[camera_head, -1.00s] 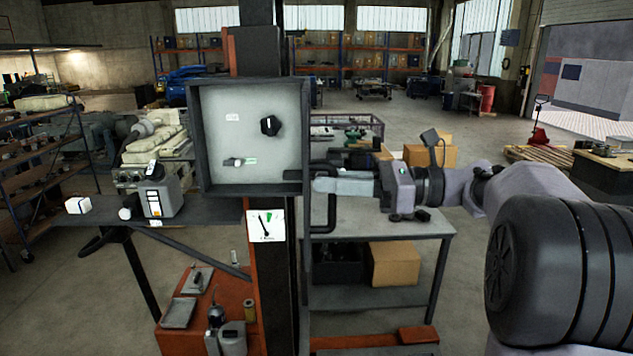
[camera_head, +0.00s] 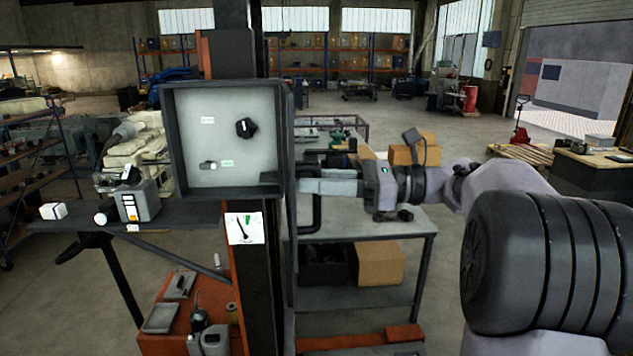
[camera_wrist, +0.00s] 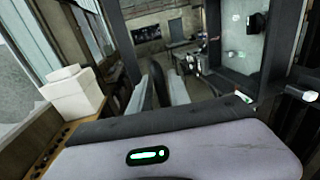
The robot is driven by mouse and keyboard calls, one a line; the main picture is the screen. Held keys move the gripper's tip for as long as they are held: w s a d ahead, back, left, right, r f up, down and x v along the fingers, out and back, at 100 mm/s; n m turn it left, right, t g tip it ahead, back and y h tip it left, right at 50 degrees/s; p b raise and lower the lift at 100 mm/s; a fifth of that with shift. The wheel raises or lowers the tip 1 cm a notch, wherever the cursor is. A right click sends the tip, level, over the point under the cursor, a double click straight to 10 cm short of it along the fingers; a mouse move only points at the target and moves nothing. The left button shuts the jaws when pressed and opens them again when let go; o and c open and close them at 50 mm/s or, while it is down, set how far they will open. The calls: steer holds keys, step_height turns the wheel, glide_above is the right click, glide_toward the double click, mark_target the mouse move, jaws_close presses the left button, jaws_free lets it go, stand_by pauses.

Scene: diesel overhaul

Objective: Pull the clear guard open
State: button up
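A grey box (camera_head: 215,135) with a dark frame is fixed to an upright post. A black knob (camera_head: 246,127) and a small switch (camera_head: 208,165) sit inside it. No clear pane shows over the box's front. A thin dark panel (camera_head: 289,150), perhaps the guard's edge, stands nearly edge-on at its right side, with a black bar handle (camera_head: 317,200) beside it. My gripper (camera_head: 305,186) reaches in from the right and overlaps the handle; whether it grips the handle I cannot tell. In the wrist view the box (camera_wrist: 238,85) is at the upper right, and my fingers (camera_wrist: 165,85) point away from the camera.
A dark shelf (camera_head: 185,212) with a grey device (camera_head: 137,198) is left of the post. A workbench (camera_head: 390,218) stands behind my gripper, with a cardboard box (camera_head: 379,265) on its lower shelf. A gauge card (camera_head: 244,228) hangs below the box.

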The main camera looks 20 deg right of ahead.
steer(key=shift+d, duration=0.1)
steer(key=p+v, duration=0.7)
steer(key=v, duration=1)
steer(key=shift+f, duration=0.15)
